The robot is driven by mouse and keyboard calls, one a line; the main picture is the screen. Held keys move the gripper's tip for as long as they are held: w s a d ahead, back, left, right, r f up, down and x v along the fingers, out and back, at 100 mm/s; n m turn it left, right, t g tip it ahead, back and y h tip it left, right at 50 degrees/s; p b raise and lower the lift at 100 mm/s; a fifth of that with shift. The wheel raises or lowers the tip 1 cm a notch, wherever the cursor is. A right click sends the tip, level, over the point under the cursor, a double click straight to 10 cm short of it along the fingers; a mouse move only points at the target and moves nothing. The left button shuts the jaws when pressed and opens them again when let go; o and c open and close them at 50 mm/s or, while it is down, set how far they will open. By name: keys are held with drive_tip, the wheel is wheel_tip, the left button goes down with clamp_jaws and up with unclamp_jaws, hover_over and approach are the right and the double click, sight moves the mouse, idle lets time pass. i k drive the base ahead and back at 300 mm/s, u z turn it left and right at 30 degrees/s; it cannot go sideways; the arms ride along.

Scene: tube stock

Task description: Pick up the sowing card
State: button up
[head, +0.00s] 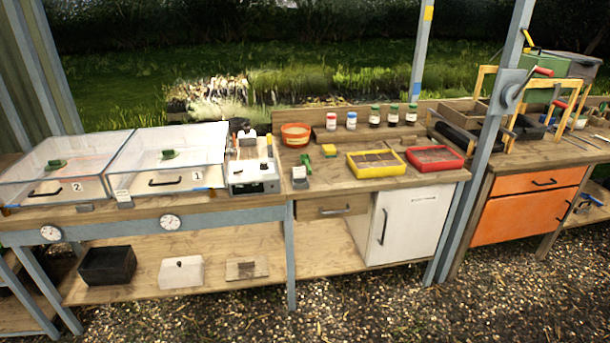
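Small pale cards stand on the workbench in the head view, and their print is too small to read. One card (299,173) stands near the bench's front edge, left of the yellow tray. Another card (123,196) stands at the front edge before the clear boxes. I cannot tell which of them is the sowing card. My gripper is not in view.
The wooden bench (330,187) carries clear box 2 (57,168), clear box 1 (165,160), a yellow tray (376,169), a red tray (434,165), an orange pot (295,131) and several small bottles. A post (470,180) stands at the right. Gravel (370,312) in front is clear.

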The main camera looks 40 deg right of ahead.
sight(299, 173)
drive_tip(key=u, duration=0.05)
drive_tip(key=i, duration=1)
